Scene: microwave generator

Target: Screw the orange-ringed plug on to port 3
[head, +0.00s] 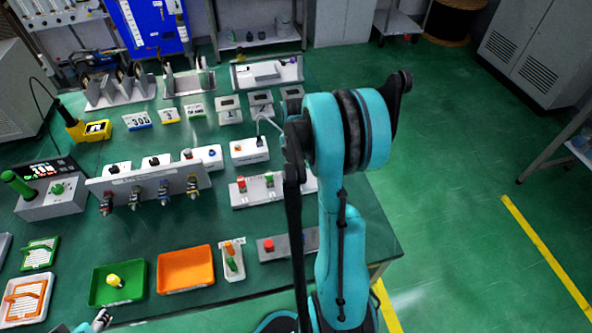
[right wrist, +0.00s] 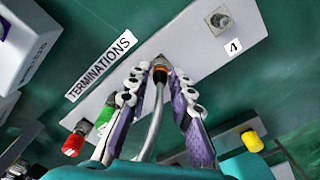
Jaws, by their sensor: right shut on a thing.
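In the right wrist view, the orange-ringed plug (right wrist: 160,73) with its grey cable (right wrist: 155,118) is between the fingers of my right gripper (right wrist: 160,84), which is shut on it. The plug's dark end points at the light grey panel (right wrist: 190,50) marked TERMINATIONS. Whether it is seated in a port cannot be told; the spot behind it is hidden. A bare metal port (right wrist: 220,20) marked 4 is to its right. No label 3 is readable. In the head view my right arm hides this gripper. My left gripper (head: 103,319) is at the bottom left edge, too small to read.
In the head view an upright panel with hanging connectors (head: 150,184), a green tray (head: 118,299) and an orange tray (head: 186,286) are left of my right arm.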

